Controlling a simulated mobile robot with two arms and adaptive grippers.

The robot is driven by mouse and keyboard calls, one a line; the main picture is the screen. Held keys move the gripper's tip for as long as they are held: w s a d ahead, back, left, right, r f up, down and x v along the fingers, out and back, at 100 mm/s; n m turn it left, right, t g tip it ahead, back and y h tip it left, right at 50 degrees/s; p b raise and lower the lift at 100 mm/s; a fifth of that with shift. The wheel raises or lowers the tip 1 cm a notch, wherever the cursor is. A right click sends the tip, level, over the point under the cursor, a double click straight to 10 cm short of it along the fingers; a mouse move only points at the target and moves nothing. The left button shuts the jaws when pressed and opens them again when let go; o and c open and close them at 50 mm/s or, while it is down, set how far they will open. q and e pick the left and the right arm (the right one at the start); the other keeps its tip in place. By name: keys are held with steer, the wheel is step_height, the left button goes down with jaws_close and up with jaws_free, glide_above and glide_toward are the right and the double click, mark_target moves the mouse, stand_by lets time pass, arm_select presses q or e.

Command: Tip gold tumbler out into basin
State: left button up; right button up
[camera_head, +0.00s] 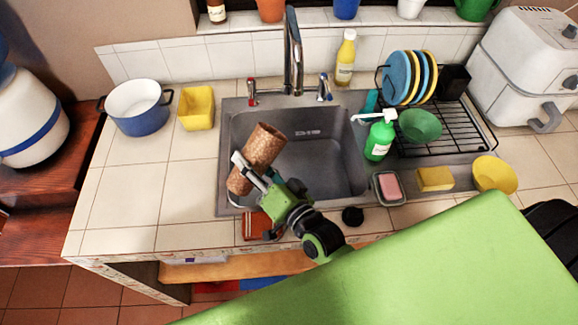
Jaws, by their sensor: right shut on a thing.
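The gold tumbler (264,146) is a speckled copper-gold cylinder, tilted, with its dark open mouth toward the upper right. My right gripper (243,170) is shut on the tumbler's lower part and holds it over the left side of the basin. The basin (320,165) is a grey steel sink set in the tiled counter. The inside of the tumbler is too dark to tell what it holds. My left gripper is not in view.
A tap (293,60) rises behind the basin. A green soap bottle (380,138), a soap dish (388,188) and a dish rack (450,125) stand on the right. A blue pot (138,110) and a yellow container (197,107) stand on the left. The left counter front is clear.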

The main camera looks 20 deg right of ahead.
mark_target(259, 167)
steer(key=f+m+b, duration=0.3)
steer(key=b, duration=0.1)
steer(key=shift+a+y, duration=0.25)
steer(key=shift+y, duration=0.05)
steer(key=shift+r, duration=0.2)
steer(key=shift+m, duration=0.5)
steer(key=shift+g, duration=0.3)
steer(key=shift+w+d+m+p, duration=0.2)
steer(key=shift+d+m+p, duration=0.1)
steer(key=shift+d+m, duration=0.5)
steer(key=shift+w+d+m+y, duration=0.15)
steer(key=shift+m+y, duration=0.25)
steer(key=shift+m, duration=0.6)
